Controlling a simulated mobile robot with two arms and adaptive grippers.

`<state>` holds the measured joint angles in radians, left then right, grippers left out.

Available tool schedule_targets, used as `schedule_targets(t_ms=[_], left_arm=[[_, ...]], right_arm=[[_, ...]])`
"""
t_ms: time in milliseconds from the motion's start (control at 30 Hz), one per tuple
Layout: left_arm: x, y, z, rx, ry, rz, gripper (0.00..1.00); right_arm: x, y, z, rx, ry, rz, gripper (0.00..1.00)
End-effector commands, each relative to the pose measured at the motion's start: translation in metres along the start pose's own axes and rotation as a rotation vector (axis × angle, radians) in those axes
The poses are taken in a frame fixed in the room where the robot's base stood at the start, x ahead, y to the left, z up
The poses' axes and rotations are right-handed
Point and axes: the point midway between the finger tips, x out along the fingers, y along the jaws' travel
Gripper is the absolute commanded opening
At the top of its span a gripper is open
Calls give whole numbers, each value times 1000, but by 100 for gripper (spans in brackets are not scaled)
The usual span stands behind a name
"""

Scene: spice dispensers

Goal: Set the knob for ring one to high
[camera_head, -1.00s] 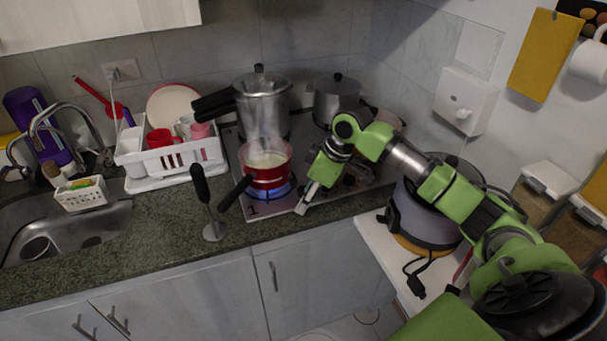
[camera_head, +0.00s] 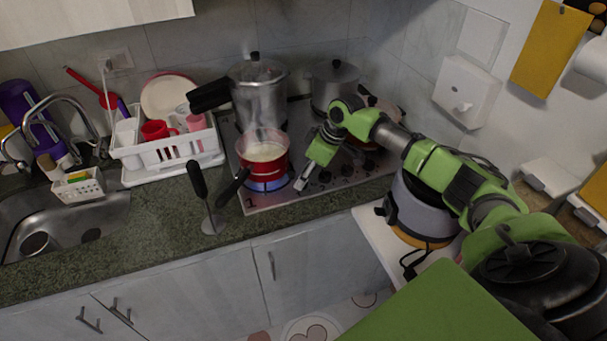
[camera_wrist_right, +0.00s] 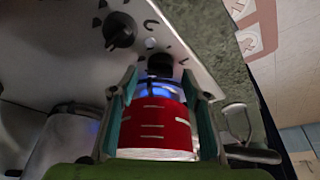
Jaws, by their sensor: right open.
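The cooktop (camera_head: 273,200) has a printed "1" at its front left corner. A red pot (camera_head: 268,170) sits on the front left ring over a blue flame. My right gripper (camera_head: 302,184) is open at the cooktop's front edge, right of the pot. In the right wrist view, a black knob (camera_wrist_right: 160,65) lies just beyond and between the open fingertips (camera_wrist_right: 165,88); contact cannot be told. Another knob (camera_wrist_right: 119,30) is farther left along the panel. The red pot (camera_wrist_right: 155,130) shows between the fingers. In the head view my gripper hides the knob nearest it. My left gripper is out of view.
A pressure cooker (camera_head: 258,95) and a lidded pot (camera_head: 337,88) stand at the back. The red pot's dark handle (camera_head: 233,186) points toward the counter front. A black-handled utensil (camera_head: 200,190) stands left of it. A grey appliance (camera_head: 418,212) is at the right.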

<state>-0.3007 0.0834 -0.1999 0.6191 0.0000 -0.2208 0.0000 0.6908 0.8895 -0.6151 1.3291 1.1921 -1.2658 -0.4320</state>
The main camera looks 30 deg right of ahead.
Motion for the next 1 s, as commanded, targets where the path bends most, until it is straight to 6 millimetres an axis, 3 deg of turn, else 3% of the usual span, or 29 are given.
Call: schedule_targets(t_ms=[133,500,667,800,1000], left_arm=[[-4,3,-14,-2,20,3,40],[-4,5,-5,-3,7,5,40],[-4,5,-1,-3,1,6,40],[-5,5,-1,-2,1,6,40],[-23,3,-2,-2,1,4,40]], right_arm=[[14,0,0,0,0,-2,43],[20,0,0,-1,0,0,43],[20,0,0,0,0,0,5],[19,0,0,2,0,1,5],[17,-2,-1,77,-2,30,5]])
